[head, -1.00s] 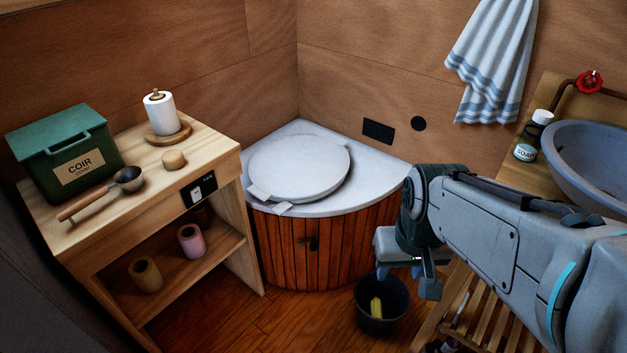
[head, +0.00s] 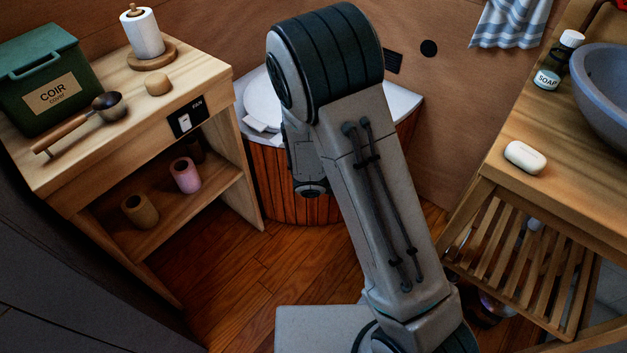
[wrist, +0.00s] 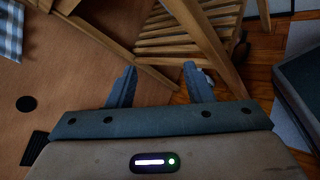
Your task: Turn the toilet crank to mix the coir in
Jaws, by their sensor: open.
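The toilet is a corner cabinet with a white top (head: 405,103) and a curved front of wooden slats (head: 268,185). Its round pale lid (head: 262,100) shows only at its left part, behind my arm. The crank on the cabinet front is not visible; my arm covers that area. In the wrist view my gripper (wrist: 160,86) is open and empty, its two dark fingers apart. In the head view the gripper is hidden behind my arm. The wrist view shows no toilet, only the wall and the slatted stand beyond the fingers.
A wooden shelf unit on the left bears the green coir box (head: 48,85), a scoop (head: 85,122) and a paper roll (head: 143,33). A slatted stand (head: 525,265) with a soap bar (head: 525,157) and basin (head: 605,100) is on the right.

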